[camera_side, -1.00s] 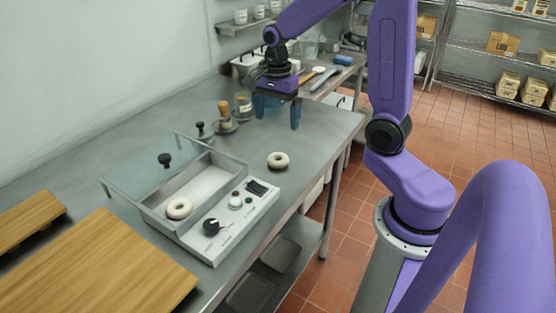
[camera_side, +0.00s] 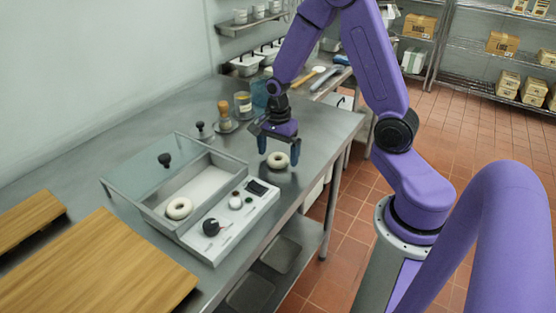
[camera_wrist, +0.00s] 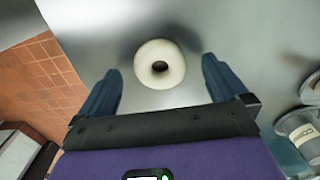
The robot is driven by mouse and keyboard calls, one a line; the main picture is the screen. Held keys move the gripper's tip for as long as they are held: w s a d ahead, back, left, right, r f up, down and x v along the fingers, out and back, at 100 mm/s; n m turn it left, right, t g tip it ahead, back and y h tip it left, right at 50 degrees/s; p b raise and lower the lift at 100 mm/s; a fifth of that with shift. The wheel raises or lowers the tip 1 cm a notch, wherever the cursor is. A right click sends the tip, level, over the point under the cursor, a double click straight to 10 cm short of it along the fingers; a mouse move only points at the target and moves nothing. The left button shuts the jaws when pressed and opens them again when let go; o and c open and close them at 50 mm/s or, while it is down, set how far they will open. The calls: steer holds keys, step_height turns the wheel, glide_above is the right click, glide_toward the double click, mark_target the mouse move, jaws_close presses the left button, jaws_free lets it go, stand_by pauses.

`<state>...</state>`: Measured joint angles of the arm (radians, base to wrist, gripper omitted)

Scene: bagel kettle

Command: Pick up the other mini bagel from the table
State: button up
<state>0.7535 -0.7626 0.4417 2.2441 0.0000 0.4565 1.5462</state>
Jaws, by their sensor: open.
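One mini bagel (camera_side: 278,160) lies flat on the steel table (camera_side: 318,135), near its right edge. My gripper (camera_side: 278,157) is open just above and behind this bagel, with its dark blue fingers pointing down. In the wrist view the bagel (camera_wrist: 159,64) shows between and slightly beyond the two fingertips of my gripper (camera_wrist: 160,68), with a gap on both sides. Nothing is held. The other mini bagel (camera_side: 179,208) sits inside the kettle (camera_side: 216,255), a metal box with a control panel and an open glass lid (camera_side: 150,172).
Wooden boards (camera_side: 90,265) lie at the front left. A wooden-handled tool (camera_side: 225,112), a black-knobbed tool (camera_side: 201,130) and a jar (camera_side: 243,103) stand left of my gripper. Jars also show at the right of the wrist view (camera_wrist: 302,130). The table around the bagel is clear.

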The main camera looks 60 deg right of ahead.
steer(key=shift+f, duration=0.45)
steer(key=c, duration=1.1)
steer(key=shift+r, duration=0.1)
steer(key=shift+r, duration=0.45)
step_height(320, 180, up, 2)
steer(key=shift+w, duration=0.1)
steer(key=s+a+r, duration=0.3)
steer(key=s+r, duration=0.7)
steer(key=s, duration=0.3)
steer(key=shift+s, duration=0.4)
